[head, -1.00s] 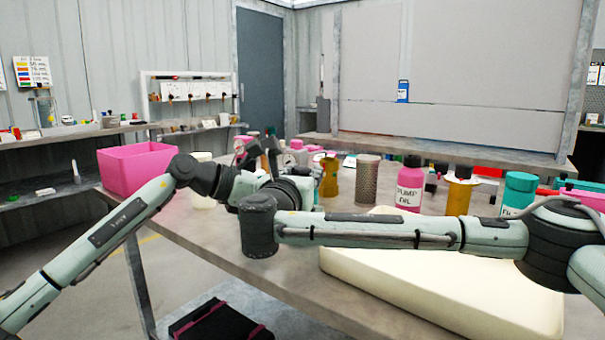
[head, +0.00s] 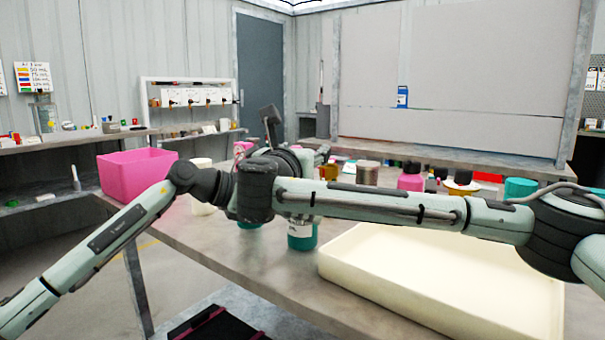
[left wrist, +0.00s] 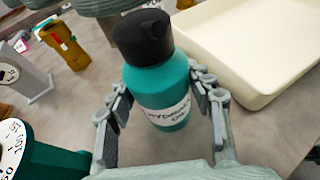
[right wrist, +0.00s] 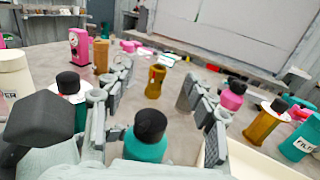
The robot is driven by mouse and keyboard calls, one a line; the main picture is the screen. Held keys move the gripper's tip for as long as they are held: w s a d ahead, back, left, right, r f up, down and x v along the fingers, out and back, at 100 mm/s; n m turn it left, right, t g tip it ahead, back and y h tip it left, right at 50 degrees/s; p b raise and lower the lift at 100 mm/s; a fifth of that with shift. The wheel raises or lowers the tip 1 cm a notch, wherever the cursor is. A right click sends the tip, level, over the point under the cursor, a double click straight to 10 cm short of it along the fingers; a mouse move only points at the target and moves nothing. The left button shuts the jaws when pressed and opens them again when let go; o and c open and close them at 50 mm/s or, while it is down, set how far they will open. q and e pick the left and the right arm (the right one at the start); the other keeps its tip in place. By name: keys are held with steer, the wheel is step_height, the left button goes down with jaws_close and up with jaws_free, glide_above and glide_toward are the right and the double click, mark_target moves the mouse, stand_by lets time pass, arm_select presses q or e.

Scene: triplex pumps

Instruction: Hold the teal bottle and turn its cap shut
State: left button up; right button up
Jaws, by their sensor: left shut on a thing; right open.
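The teal bottle (left wrist: 165,105) has a black cap (left wrist: 142,38) on its neck and a white label. In the left wrist view my left gripper (left wrist: 158,78) is shut around its body. In the right wrist view a teal bottle with a black cap (right wrist: 149,126) shows low in the picture, between the fingers' bases. My right gripper (right wrist: 158,73) is open there, with nothing between its tips. In the head view my right forearm hides both grippers' fingers. A teal container (head: 302,236) with a white label shows below that forearm; I cannot tell whether it is the held bottle.
A cream tray (head: 345,285) lies right of the teal container. A teal pump with a dial (left wrist: 45,160) stands close left. A pink box (head: 135,172) is at the left.

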steer(key=shift+r, duration=2.35)
arm_select(q)
steer(key=o, duration=1.5)
steer(key=shift+a, duration=0.15)
